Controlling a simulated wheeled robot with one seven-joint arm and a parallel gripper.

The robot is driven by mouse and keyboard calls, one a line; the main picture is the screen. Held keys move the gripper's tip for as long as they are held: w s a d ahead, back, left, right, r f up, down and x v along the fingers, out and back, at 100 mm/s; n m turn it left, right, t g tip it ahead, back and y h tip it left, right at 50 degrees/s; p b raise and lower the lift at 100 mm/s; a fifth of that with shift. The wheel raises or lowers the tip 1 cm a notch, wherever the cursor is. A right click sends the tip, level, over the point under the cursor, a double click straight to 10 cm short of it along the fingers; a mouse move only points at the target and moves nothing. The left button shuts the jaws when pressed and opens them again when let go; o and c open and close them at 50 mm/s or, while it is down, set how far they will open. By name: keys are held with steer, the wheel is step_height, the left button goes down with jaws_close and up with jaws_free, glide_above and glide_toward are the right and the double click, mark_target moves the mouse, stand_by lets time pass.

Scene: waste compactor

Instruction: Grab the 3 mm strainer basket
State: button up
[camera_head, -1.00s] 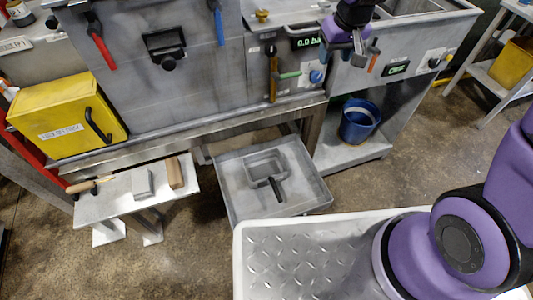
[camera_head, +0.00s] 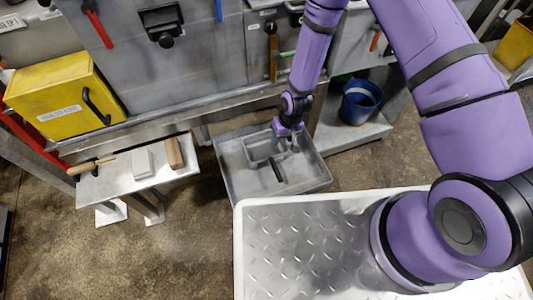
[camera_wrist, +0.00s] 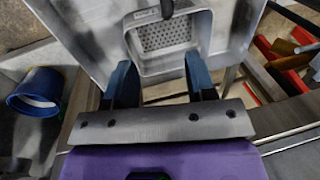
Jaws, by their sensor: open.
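The strainer basket is a small grey rectangular basket (camera_head: 258,149) with a dark handle (camera_head: 278,172). It sits in a wide shallow metal tray (camera_head: 231,186) below the machine front. In the wrist view the basket (camera_wrist: 165,38) shows its perforated bottom, and the dark handle is at the top edge. My gripper (camera_head: 289,146) is over the basket's right side in the head view. In the wrist view my gripper (camera_wrist: 160,80) has its two blue-grey fingers apart, at the basket's near rim, with nothing held between them. Whether a finger touches the rim I cannot tell.
A blue bucket (camera_head: 360,103) stands on a low shelf right of the tray. A small white bench (camera_head: 120,188) with a brush and blocks stands left. A yellow box (camera_head: 65,107) is at upper left. The machine front edge (camera_head: 180,118) runs behind the tray.

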mark_target(274, 162)
steer(key=shift+s+a+f, duration=0.5)
steer(key=shift+a+f, duration=0.05)
steer(key=shift+f, duration=1.8)
steer(key=shift+s+a+f, duration=0.45)
steer(key=shift+a+f, duration=0.05)
steer(key=shift+f, duration=1.8)
steer(key=shift+s+a+f, duration=0.5)
steer(key=shift+a+f, duration=0.05)
steer(key=shift+f, duration=1.8)
jaws_close()
